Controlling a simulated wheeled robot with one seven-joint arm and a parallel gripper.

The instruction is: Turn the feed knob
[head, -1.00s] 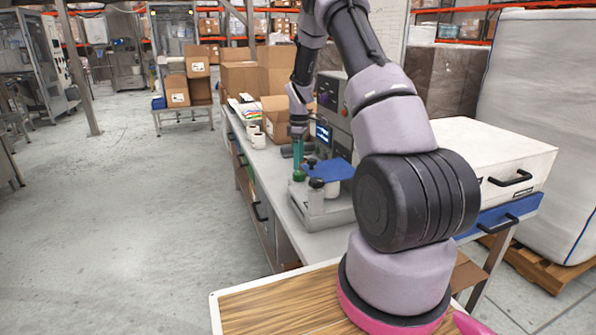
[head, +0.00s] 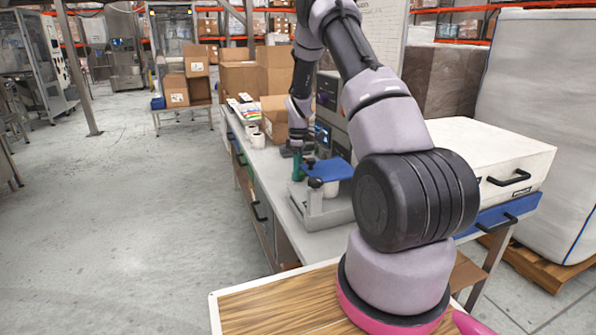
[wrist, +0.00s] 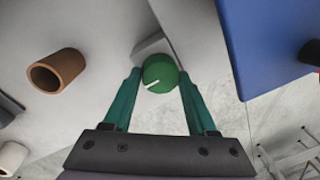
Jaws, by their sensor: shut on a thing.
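The feed knob (wrist: 159,71) is a round green knob with a white pointer line, seen in the wrist view. The line points to the lower left. My gripper (wrist: 157,84) has its two teal fingers on either side of the knob, shut on it. In the head view, my gripper (head: 297,167) is at the left side of the small bench machine (head: 322,215). The knob itself is hard to make out there, hidden by the fingers and small in the picture.
A blue plate (head: 330,169) on the machine is close to the right of my gripper. A brown tube (wrist: 57,72) lies left of the knob in the wrist view. Cardboard boxes (head: 273,72) stand behind on the bench. The floor (head: 130,220) to the left is clear.

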